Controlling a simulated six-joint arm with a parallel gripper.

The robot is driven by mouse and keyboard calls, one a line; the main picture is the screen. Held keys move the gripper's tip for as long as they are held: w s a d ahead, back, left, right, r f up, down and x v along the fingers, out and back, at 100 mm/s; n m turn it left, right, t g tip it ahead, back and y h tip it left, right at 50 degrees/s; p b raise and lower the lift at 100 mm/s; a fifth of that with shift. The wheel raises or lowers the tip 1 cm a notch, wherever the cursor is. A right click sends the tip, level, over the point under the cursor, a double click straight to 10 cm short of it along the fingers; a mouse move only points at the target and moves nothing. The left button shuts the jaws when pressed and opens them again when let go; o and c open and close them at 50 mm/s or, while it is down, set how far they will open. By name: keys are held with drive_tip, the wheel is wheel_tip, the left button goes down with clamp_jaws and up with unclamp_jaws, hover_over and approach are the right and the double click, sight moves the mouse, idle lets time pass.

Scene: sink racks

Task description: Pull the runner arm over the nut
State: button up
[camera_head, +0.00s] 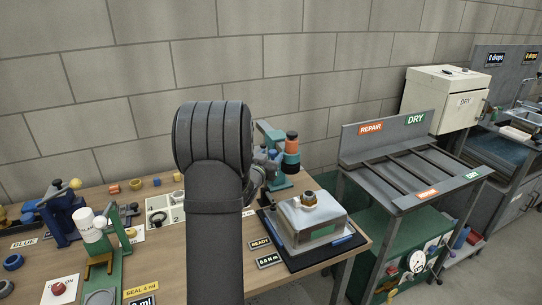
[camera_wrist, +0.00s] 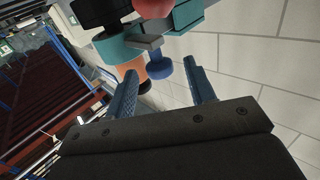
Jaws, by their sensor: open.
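The teal runner arm (camera_head: 270,134) stands at the back of the bench behind the silver block, carrying an upright orange-and-black tool (camera_head: 291,153). In the wrist view the teal arm (camera_wrist: 121,46) crosses the top, with the orange cylinder (camera_wrist: 131,68) and a blue round-ended handle (camera_wrist: 159,68). In the head view my arm hides part of the gripper and the runner arm's base.
Left on the bench stand a green press (camera_head: 112,250) and a blue fixture (camera_head: 64,222). A grey REPAIR/DRY rack (camera_head: 388,140) stands right. A block wall is close behind.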

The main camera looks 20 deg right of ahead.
drive_tip(key=shift+w+d, duration=0.45)
clamp_jaws()
drive_tip(key=s, duration=1.4)
drive_tip(key=shift+s, duration=0.2)
drive_tip(key=shift+c, duration=0.4)
unclamp_jaws()
drive_tip(key=shift+s, duration=0.2)
drive_tip(key=shift+o, duration=0.4)
drive_tip(key=shift+w, duration=0.15)
